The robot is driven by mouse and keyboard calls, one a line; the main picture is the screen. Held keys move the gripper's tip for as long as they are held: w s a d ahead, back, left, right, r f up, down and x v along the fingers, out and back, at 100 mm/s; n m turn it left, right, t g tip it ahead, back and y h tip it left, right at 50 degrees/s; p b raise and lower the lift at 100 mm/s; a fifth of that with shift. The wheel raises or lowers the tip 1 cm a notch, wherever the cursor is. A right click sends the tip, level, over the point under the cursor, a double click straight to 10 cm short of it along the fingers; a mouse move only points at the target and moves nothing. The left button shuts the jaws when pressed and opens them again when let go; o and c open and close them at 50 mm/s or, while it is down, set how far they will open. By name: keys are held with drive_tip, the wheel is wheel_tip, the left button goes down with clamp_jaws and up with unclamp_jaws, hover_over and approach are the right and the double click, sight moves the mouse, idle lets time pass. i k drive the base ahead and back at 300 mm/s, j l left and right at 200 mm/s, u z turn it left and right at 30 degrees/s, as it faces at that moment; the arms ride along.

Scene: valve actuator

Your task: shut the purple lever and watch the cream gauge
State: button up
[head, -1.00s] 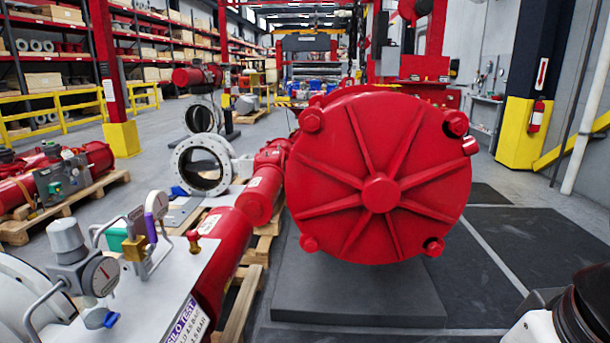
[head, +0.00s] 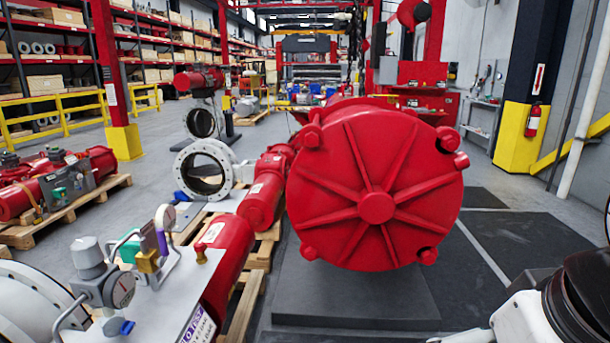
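The purple lever (head: 162,243) stands upright on a small valve fitting on the pale panel at the lower left. Just above it is a small round gauge with a cream-looking face (head: 166,216), seen at an angle; its reading is too small to tell. My gripper is not in view. A white and black part of my own arm shows at the lower right, well apart from the lever.
A green block (head: 131,249), a brass block (head: 148,260), bent metal tubes and a blue handle (head: 120,327) crowd around the lever. A large red ribbed actuator cover (head: 377,207) fills the middle, between my arm and the panel. Dark floor mats lie clear at right.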

sight(160, 231)
drive_tip(key=u, duration=0.75)
drive_tip(key=i+u, duration=0.1)
drive_tip(key=u, duration=2.1)
drive_tip(key=i+l+u, duration=0.1)
drive_tip(key=u, duration=1.4)
drive_tip(key=l+u, duration=0.1)
drive_tip(key=u, duration=1.35)
drive_tip(key=k+z, duration=0.15)
drive_tip(key=k, duration=0.15)
drive_tip(key=k+z, duration=0.1)
drive_tip(key=z, duration=0.35)
drive_tip(key=k+z, duration=0.15)
drive_tip(key=z, duration=0.25)
drive_tip(key=k+l+z, duration=0.1)
drive_tip(key=z, duration=0.75)
drive_tip(key=k+z, duration=0.1)
drive_tip(key=z, duration=0.35)
drive_tip(key=l+z, duration=0.1)
drive_tip(key=z, duration=0.3)
drive_tip(key=l+z, duration=0.1)
drive_tip(key=z, duration=0.3)
drive_tip(key=k+z, duration=0.1)
drive_tip(key=z, duration=0.35)
